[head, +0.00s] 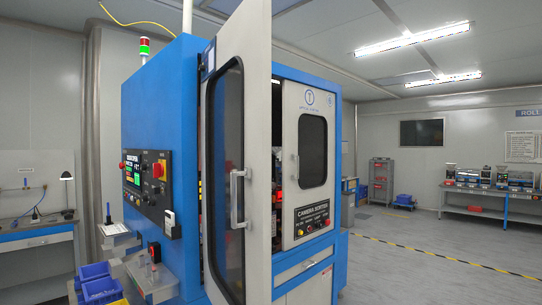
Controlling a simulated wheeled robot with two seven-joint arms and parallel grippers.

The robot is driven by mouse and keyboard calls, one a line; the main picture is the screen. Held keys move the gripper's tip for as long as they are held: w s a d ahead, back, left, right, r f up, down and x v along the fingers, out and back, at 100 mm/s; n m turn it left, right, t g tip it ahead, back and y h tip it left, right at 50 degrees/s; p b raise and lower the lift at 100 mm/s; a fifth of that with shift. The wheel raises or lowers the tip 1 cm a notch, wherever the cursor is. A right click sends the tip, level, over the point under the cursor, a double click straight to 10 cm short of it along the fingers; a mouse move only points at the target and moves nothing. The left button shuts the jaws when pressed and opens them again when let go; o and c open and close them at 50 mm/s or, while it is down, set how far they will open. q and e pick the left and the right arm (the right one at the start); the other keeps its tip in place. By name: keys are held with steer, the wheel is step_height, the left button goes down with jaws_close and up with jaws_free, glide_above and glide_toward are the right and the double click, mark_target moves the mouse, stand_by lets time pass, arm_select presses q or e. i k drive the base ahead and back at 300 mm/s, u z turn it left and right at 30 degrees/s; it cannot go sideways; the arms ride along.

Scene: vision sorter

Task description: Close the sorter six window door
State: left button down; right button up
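The blue and white sorter machine (160,110) stands in the middle of the head view. A tall white door (257,120) with a dark window (223,180) and a grey vertical handle (235,198) stands swung open from its front, toward me. Behind it, a second white door or panel (290,205) with a smaller dark window (312,145) looks flush with the machine. Which of these is the six window door I cannot tell. The inside of the machine is mostly hidden by the open door. Neither of my grippers is in view.
A control panel (146,185) with a red button is on the machine's left side. Blue bins (97,282) and a small white shelf (150,280) stick out at the lower left. A workbench (38,238) is at far left. Grey floor (425,270) lies open at right.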

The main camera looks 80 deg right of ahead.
mark_target(236, 80)
steer(key=z, duration=2.35)
steer(key=i, duration=1)
steer(key=z, duration=1.95)
steer(key=k, duration=1.85)
steer(key=u, duration=1.8)
